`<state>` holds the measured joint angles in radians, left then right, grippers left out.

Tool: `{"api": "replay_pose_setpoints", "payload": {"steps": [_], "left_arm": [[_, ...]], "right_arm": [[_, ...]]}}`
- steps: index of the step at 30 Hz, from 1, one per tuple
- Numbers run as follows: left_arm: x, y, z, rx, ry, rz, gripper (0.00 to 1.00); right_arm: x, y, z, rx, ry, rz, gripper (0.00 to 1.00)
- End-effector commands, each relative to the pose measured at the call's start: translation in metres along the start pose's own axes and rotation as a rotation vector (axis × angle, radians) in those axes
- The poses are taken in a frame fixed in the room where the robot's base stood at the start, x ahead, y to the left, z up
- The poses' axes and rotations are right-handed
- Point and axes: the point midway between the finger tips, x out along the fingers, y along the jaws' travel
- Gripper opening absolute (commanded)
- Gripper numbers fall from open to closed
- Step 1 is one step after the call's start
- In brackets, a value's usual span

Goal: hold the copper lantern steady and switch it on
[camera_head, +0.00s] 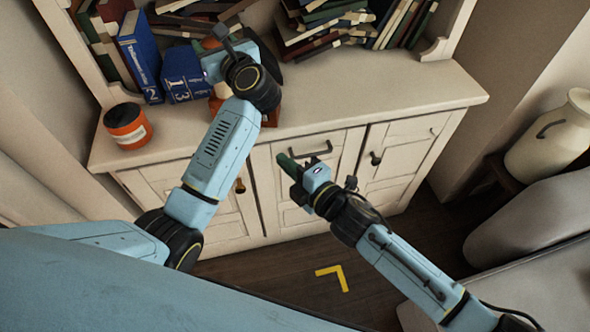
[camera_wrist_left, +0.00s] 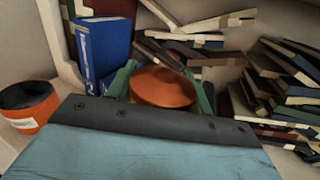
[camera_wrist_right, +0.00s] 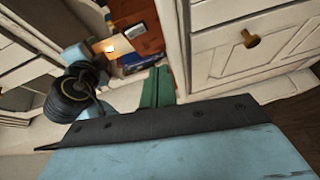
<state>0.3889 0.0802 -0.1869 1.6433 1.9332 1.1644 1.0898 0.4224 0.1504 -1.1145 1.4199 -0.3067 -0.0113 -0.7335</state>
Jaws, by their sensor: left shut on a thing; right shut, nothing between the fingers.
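The copper lantern stands on the cabinet top, mostly hidden behind my left arm in the head view; its orange-brown base (camera_head: 272,113) shows. In the left wrist view its round copper top (camera_wrist_left: 162,87) sits between the green fingers of my left gripper (camera_head: 212,68), which is shut on it. In the right wrist view its orange-brown side (camera_wrist_right: 140,30) shows, with a small bright spot beside it; I cannot tell whether that is the lamp. My right gripper (camera_head: 288,165) is shut and empty, in front of the cabinet doors, lower than the lantern and apart from it.
An orange jar (camera_head: 127,126) stands at the cabinet's left end. Blue books (camera_head: 140,55) stand left of the lantern, and several books (camera_head: 320,25) lean behind. The cabinet top (camera_head: 390,85) is clear on the right. A drawer handle (camera_head: 312,152) juts out near my right gripper.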

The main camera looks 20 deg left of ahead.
Motion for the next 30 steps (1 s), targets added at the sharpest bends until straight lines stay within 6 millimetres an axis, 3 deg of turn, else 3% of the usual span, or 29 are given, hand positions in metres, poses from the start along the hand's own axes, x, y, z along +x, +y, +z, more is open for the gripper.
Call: {"api": "replay_pose_setpoints", "payload": {"steps": [6, 16, 17, 22, 30], "left_arm": [[0.000, 0.000, -0.001, 0.001, 0.001, -0.001, 0.23], [0.000, 0.000, -0.001, 0.001, 0.001, -0.001, 0.23], [0.000, 0.000, -0.001, 0.001, 0.001, -0.001, 0.52], [0.000, 0.000, 0.000, 0.001, 0.000, 0.000, 0.75], [0.000, 0.000, 0.000, 0.000, 0.000, 0.000, 0.77]], "right_arm": [[-0.023, -0.004, 0.001, 0.000, 0.000, 0.001, 0.00], [-0.026, -0.004, 0.001, 0.000, 0.000, 0.001, 0.00], [-0.026, -0.004, 0.001, 0.000, 0.000, 0.001, 0.00], [-0.026, -0.004, 0.001, 0.000, 0.000, 0.001, 0.00], [-0.026, -0.004, 0.001, 0.000, 0.000, 0.001, 0.00]]}}
